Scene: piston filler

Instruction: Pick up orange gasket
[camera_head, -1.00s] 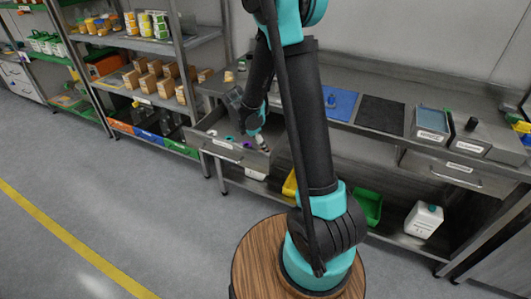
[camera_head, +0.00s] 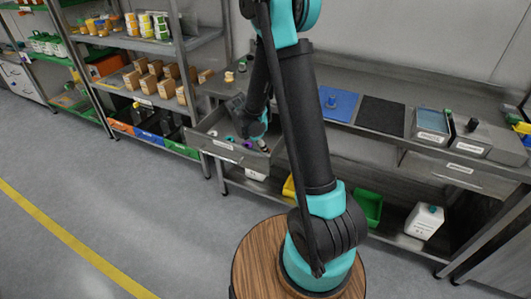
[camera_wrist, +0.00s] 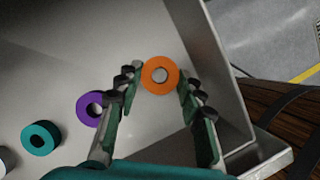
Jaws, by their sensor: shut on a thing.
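The orange gasket (camera_wrist: 149,78), a flat ring with a grey centre, shows in the wrist view between the tips of my gripper (camera_wrist: 158,80). My gripper is shut on it, with one finger on each side. In the head view my gripper (camera_head: 262,144) is at the open drawer (camera_head: 222,150), and the orange gasket cannot be made out there. In the wrist view a purple gasket (camera_wrist: 83,104) lies beside my left finger, partly covered by it. A teal gasket (camera_wrist: 30,128) lies further left on the drawer floor.
The drawer's metal wall (camera_wrist: 215,60) rises close to the right of my gripper. A pale object (camera_wrist: 4,160) is cut off at the left edge of the wrist view. The bench above holds a blue mat (camera_head: 338,103) and a black mat (camera_head: 381,115).

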